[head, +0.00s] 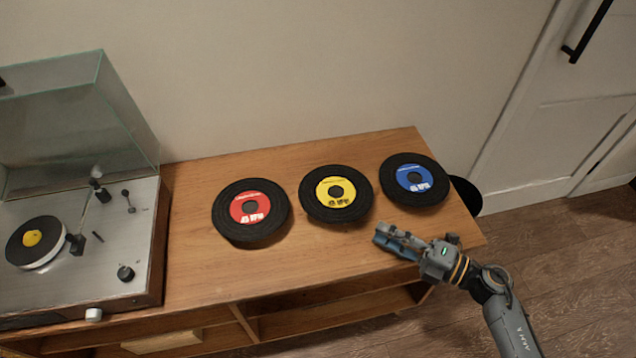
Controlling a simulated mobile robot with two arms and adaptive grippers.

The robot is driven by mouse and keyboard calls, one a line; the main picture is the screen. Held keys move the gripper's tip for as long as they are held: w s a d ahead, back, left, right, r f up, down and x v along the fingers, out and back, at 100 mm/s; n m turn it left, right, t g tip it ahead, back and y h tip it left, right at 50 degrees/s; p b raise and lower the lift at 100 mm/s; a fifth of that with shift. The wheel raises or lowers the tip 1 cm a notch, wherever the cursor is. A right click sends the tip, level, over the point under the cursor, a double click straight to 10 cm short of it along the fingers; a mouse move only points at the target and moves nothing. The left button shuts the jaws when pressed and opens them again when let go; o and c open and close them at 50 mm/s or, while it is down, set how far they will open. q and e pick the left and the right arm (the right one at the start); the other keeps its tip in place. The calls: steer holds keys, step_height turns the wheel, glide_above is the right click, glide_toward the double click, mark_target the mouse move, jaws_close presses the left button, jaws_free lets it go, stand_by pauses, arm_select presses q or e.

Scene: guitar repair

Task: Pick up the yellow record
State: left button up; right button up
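The yellow record (322,208), black with a yellow label (347,186), lies flat on the wooden cabinet top between two other records. My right gripper (382,236) is to the right of and nearer than the yellow record, over the cabinet's front right part. It is apart from the record and holds nothing that I can see. Its fingers are seen at an angle, so their opening is unclear. My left gripper is out of view.
A red-label record (229,224) lies left of the yellow one, a blue-label record (392,170) right. A turntable (118,235) with a raised clear lid (75,120) stands at left, with a small yellow-centred disc (20,244). The wall is behind. Bare wood (310,255) lies in front.

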mark_target(341, 213)
steer(key=shift+w+a, duration=0.15)
steer(key=shift+a, duration=0.2)
steer(key=x, duration=0.7)
steer(key=shift+w+d, duration=0.1)
steer(key=shift+b+x, duration=0.45)
steer(key=shift+x, duration=0.5)
steer(key=b+x, duration=0.1)
steer(key=x, duration=0.3)
steer(key=shift+w+f, duration=0.1)
steer(key=shift+w, duration=0.05)
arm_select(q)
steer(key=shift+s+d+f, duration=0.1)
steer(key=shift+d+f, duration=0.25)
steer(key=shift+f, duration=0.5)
arm_select(e)
steer(key=shift+c, duration=0.2)
jaws_close()
